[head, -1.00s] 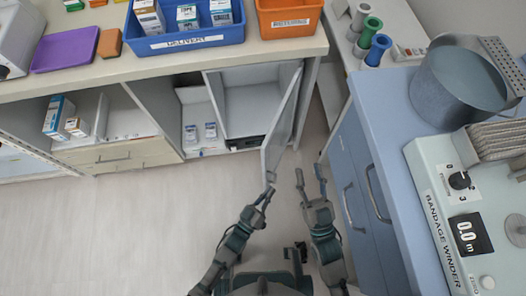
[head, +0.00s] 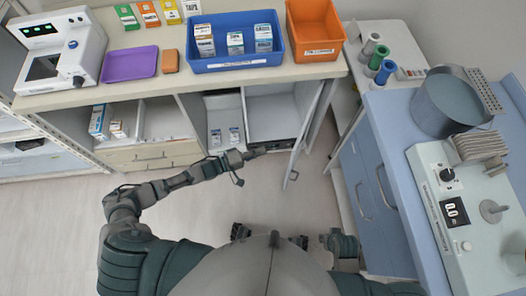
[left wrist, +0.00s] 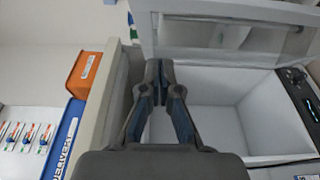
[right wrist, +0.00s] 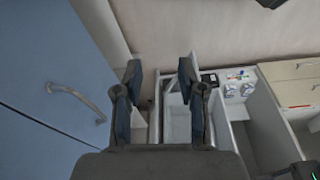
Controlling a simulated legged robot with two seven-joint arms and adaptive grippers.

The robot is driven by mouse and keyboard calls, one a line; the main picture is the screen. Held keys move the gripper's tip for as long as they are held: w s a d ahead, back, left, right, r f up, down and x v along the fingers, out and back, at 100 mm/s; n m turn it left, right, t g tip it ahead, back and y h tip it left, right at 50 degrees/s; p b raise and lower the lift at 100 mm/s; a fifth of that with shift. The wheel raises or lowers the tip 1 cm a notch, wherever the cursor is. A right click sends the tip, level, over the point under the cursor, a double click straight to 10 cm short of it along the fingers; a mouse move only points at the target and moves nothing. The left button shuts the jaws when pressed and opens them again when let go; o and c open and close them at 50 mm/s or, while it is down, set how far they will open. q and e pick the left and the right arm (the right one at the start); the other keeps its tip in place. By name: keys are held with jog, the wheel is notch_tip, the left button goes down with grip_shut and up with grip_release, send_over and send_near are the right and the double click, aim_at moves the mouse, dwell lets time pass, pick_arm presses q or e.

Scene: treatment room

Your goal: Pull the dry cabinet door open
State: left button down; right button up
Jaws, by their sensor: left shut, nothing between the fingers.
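The dry cabinet (head: 271,107) is a white box under the counter, with a dark panel along its lower front. Its door (head: 309,128) is hinged on the right and stands open, projecting toward me, with a small handle at its near end. My left gripper (head: 256,153) is shut and empty, in front of the cabinet's lower edge and left of the door. In the left wrist view, its closed fingertips (left wrist: 160,66) overlap the white interior (left wrist: 213,102), with a pale framed panel above. My right gripper (right wrist: 160,73) is open and empty; its fingers are not clear in the head view.
The counter above carries a blue bin (head: 234,64) and an orange bin (head: 314,45). A blue cabinet (head: 365,190) with a bandage winder (head: 470,205) stands close on the right. Boxes sit on shelves left of the dry cabinet. Floor in front is clear.

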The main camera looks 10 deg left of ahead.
pick_arm(q)
jog(key=w+d, duration=0.2)
jog(key=d, duration=0.7)
jog(key=shift+w+d+b, duration=0.3)
jog(key=shift+w+d, duration=0.05)
jog(key=shift+w, duration=0.05)
pick_arm(e)
jog(key=shift+v, duration=1.05)
pick_arm(q)
jog(key=shift+a, duration=0.1)
pick_arm(e)
jog(key=shift+w+a, duration=0.1)
